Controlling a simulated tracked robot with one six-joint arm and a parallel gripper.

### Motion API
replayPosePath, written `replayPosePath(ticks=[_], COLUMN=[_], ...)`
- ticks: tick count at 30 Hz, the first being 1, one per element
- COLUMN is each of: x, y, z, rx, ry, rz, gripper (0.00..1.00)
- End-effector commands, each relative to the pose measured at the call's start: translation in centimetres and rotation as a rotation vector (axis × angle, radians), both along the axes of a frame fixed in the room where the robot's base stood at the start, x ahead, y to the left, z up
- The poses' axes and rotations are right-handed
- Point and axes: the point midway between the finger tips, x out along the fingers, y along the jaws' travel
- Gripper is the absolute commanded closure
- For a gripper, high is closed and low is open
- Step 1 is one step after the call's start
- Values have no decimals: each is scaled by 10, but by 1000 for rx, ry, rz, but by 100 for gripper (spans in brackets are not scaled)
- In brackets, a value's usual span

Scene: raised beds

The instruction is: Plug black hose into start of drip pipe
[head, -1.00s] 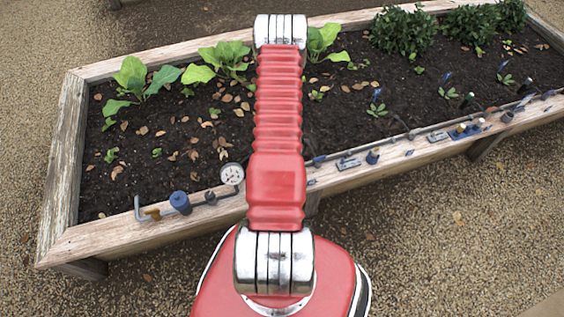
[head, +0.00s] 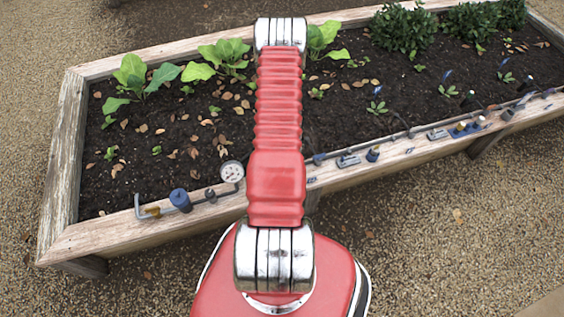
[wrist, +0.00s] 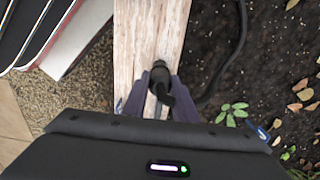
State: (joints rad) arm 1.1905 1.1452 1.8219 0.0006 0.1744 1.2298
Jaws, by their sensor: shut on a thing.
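My gripper (wrist: 160,92) is at the bottom middle of the wrist view, its two grey-purple fingers closed around a short black hose end (wrist: 160,74). The hose end is over the pale wooden rim of the bed. A black hose (wrist: 236,48) curves over the soil to the right of the rim; its join to the held end is hidden. In the head view my gripper is hidden behind my red arm.
The raised bed's near wooden rim (head: 110,236) carries a dial gauge (head: 232,172), a blue cylinder (head: 181,200) and several small fittings (head: 373,153). Leafy plants (head: 404,30) stand in the soil. Gravel in front of the bed is clear.

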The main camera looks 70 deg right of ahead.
Motion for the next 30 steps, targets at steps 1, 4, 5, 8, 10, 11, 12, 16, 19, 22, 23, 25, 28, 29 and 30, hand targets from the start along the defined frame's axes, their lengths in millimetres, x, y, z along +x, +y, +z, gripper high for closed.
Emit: replayPosePath(ticks=[1, 4, 5, 8, 10, 11, 12, 16, 19, 22, 23, 25, 28, 29, 30], x=[0, 0, 0, 0, 0, 0, 0, 0, 0, 0, 0, 0, 0, 0, 0], y=[0, 0, 0, 0, 0, 0, 0, 0, 0, 0, 0, 0, 0, 0, 0], z=[-1, -1, -1, -1, -1, -1, -1, -1, -1, -1, -1, -1, -1, -1, -1], rx=[0, 0, 0, 0, 0, 0, 0, 0, 0, 0, 0, 0, 0, 0, 0], ry=[0, 0, 0, 0, 0, 0, 0, 0, 0, 0, 0, 0, 0, 0, 0], rz=[0, 0, 0, 0, 0, 0, 0, 0, 0, 0, 0, 0, 0, 0, 0], gripper=[98, 98, 98, 70, 66, 64, 61, 53, 53, 49, 47, 42, 35, 34, 34])
